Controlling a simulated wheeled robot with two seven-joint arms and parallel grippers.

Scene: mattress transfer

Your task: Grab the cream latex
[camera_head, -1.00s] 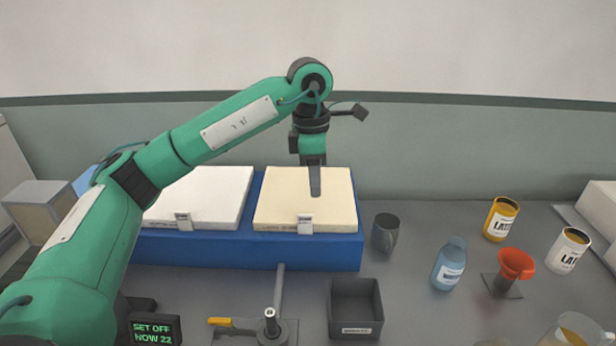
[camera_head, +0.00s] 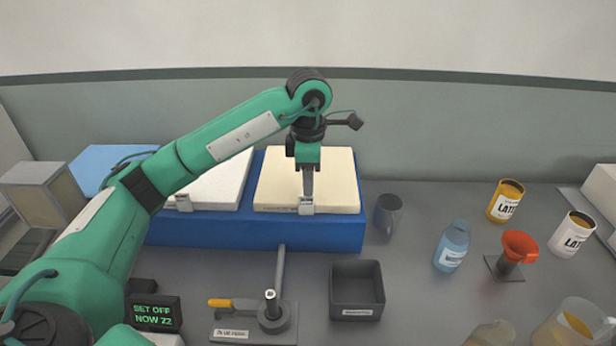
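The cream latex slab (camera_head: 335,180) lies flat on the right part of a blue block (camera_head: 255,232). A small pale tag (camera_head: 306,207) sits at its front edge. My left gripper (camera_head: 307,193) points down over the front part of the slab, just behind the tag. I see its fingers edge-on, so their opening is hidden, and I cannot tell whether they touch the slab. My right gripper is not in view.
A white slab (camera_head: 222,188) lies left of the cream one, partly behind my arm. A dark bin (camera_head: 357,291) is in front.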

